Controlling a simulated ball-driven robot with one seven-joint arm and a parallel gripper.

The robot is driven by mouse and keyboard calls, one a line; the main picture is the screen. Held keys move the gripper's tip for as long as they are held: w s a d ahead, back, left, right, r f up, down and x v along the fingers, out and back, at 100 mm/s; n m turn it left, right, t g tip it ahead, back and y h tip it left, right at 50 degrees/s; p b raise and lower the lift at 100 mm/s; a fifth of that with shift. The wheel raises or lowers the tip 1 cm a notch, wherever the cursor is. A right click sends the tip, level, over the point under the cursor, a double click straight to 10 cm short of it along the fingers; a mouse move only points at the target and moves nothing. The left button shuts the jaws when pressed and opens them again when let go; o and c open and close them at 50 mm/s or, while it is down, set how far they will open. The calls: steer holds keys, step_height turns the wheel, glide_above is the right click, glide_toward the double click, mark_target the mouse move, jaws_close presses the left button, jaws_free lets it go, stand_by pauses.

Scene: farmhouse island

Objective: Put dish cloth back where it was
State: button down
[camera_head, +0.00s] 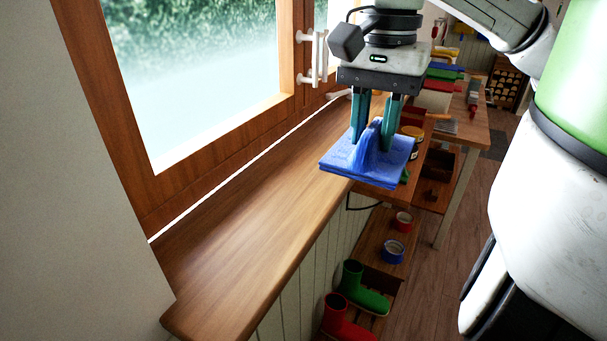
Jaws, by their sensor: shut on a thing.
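The dish cloth (341,160) is blue and folded into a flat square with a pinched ridge in its middle. My gripper (375,142) points down and is shut on that ridge. The cloth hangs level beneath the teal fingers, over or near the front edge of the wooden window sill (252,226). I cannot tell whether the cloth touches the sill. The sill behind the cloth is partly hidden by the cloth and my gripper.
The near and middle sill is bare. A window (200,60) with a white handle (313,58) stands behind it. Below are a low shelf with green boots (364,291), red boots (343,322) and tape rolls (393,251). A cluttered wooden table (470,135) stands farther back.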

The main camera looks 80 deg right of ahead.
steer(key=w+d+f, duration=0.1)
steer(key=w+f, duration=0.1)
steer(key=w, duration=0.1)
steer(key=w+d+f+p, duration=0.1)
steer(key=w+d+f, duration=0.1)
steer(key=w+f, duration=0.1)
steer(key=w+d+f+p, duration=0.1)
steer(key=w+d+f, duration=0.1)
steer(key=w, duration=0.2)
steer(key=shift+w+f, duration=0.1)
steer(key=shift+f, duration=0.3)
steer(key=f, duration=0.3)
steer(key=shift+w+d+f+p, duration=0.25)
steer(key=shift+w+f+p, duration=0.05)
steer(key=shift+w+p, duration=0.1)
steer(key=shift+f, duration=0.35)
steer(key=shift+f, duration=0.1)
steer(key=c, duration=0.8)
jaws_free()
steer(key=shift+c, duration=0.2)
step_height(320, 180, up, 12)
steer(key=b, duration=0.1)
